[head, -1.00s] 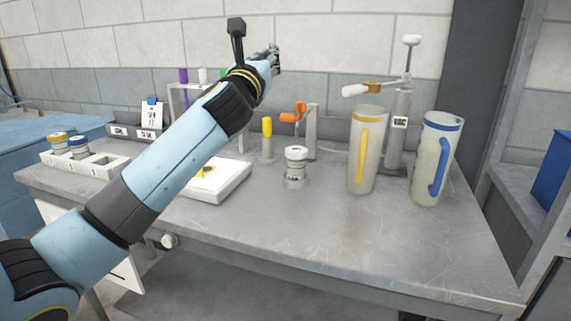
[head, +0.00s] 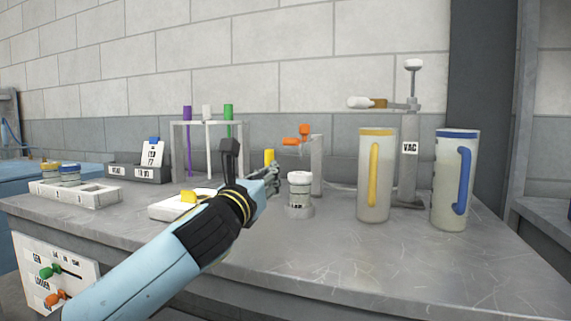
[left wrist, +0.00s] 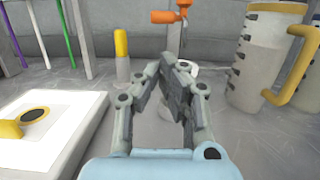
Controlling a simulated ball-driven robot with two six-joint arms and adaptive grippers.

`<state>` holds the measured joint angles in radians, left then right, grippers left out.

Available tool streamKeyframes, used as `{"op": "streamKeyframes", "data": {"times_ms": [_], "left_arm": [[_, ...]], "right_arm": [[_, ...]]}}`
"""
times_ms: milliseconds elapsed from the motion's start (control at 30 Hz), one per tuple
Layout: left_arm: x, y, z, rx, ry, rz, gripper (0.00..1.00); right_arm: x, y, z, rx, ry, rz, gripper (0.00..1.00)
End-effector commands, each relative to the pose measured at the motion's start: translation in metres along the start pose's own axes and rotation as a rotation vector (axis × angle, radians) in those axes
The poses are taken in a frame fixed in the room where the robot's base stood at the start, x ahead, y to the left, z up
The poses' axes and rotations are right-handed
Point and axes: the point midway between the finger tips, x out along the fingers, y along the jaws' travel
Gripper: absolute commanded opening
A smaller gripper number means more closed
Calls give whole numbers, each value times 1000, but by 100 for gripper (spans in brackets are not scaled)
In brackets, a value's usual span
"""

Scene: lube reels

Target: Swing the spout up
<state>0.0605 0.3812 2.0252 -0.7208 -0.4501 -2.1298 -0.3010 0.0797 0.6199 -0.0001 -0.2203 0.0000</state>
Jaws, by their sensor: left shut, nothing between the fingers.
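An orange spout-like part (head: 297,141) sits on top of a grey post (head: 317,165) at the middle back of the bench. A grey pump (head: 410,160) marked VAC has a side arm (head: 362,102) with a white end and a brown collar; I cannot tell which of these is the spout. My left gripper (head: 274,180) is shut and empty, low over the bench, left of a white-lidded jar (head: 299,192) and in front of the orange part. In the left wrist view, its fingers (left wrist: 177,68) partly hide the jar.
Two tall jugs, with yellow (head: 376,205) and blue (head: 455,215) trim, stand at right. A yellow-capped post (head: 269,157) and a white block (head: 170,208) are near my left gripper. A rack (head: 178,150) holds coloured rods. The front right bench top is clear.

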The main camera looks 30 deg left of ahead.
Motion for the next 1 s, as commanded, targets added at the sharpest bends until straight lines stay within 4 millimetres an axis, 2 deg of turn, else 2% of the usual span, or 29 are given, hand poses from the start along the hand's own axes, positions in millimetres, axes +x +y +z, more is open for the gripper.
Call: {"op": "streamKeyframes", "data": {"times_ms": [133, 267, 500, 700, 833, 1000], "left_arm": [[2, 0, 0, 0, 0, 1, 0], [15, 0, 0, -2, -1, 2, 0], [59, 0, 0, -2, -1, 2, 0], [88, 0, -1, 0, 0, 1, 0], [98, 0, 0, -1, 0, 0, 0], [100, 0, 0, 0, 0, 0, 0]], "right_arm": [[0, 2, 0, -1, 1, 2, 40], [0, 3, 0, -1, 1, 3, 40], [2, 2, 0, -1, 0, 3, 40], [5, 2, 1, -1, -1, 3, 40], [6, 1, 1, -1, -1, 1, 40], [6, -2, 1, 1, -1, -2, 40]]}}
